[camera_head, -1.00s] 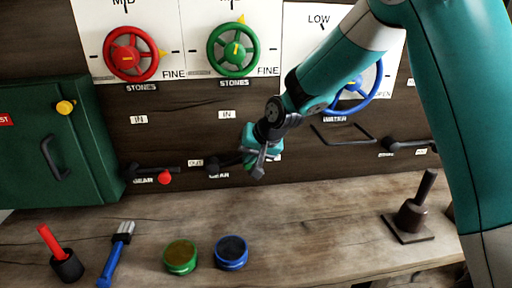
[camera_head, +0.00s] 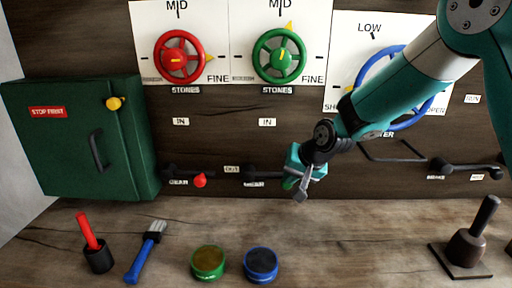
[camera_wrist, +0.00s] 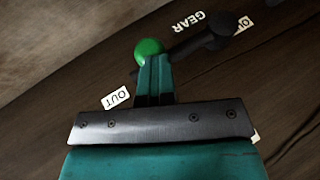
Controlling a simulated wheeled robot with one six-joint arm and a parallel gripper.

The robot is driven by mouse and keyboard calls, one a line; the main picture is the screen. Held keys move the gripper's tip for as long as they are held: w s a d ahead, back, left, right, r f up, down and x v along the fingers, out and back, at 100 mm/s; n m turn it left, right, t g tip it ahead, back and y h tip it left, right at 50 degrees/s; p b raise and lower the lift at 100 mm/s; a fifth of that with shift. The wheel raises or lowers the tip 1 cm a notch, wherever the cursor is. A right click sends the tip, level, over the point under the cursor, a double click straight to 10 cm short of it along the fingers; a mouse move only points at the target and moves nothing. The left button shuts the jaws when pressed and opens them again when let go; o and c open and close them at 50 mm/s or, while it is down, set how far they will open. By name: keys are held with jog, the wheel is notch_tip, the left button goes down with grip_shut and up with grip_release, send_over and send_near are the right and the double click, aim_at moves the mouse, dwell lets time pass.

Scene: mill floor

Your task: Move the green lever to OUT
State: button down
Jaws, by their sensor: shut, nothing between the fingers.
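The green lever has a dark arm (camera_head: 263,173) and a green knob (camera_head: 288,183), low on the wall panel. It points right from its pivot, roughly level. The wrist view, turned upside down, shows the green knob (camera_wrist: 148,49) and the dark pivot (camera_wrist: 213,33). An OUT label (camera_wrist: 116,97) lies close to the knob there. My gripper (camera_head: 302,190) is shut and empty, with its fingertips (camera_wrist: 153,66) right at the knob; I cannot tell whether they touch it. An IN label (camera_head: 267,122) sits above the lever.
A red-knobbed lever (camera_head: 200,181) is at left, with another OUT label (camera_head: 232,169) between the levers. A green cabinet (camera_head: 70,150) and wheels (camera_head: 279,56) surround them. Below, the bench holds a brush (camera_head: 147,250), a green tin (camera_head: 208,262) and a blue tin (camera_head: 261,263).

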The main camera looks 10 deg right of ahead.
jog(key=shift+s+d+f, duration=0.1)
jog(key=shift+f, duration=0.15)
jog(key=p+v, duration=0.1)
jog(key=v, duration=1.2)
jog(key=shift+w+r+p, duration=0.25)
jog(key=shift+r+p, duration=0.1)
jog(key=shift+r, duration=0.05)
jog(key=s+a+n+g, duration=0.3)
jog(key=s+n, duration=0.2)
jog(key=s, duration=0.8)
jog(key=s+a+n+g, duration=0.3)
jog(key=s+n, duration=0.1)
jog(key=s, duration=1)
jog(key=shift+s+a+n, duration=0.15)
jog(key=shift+a+n, duration=0.15)
jog(key=shift+n, duration=0.1)
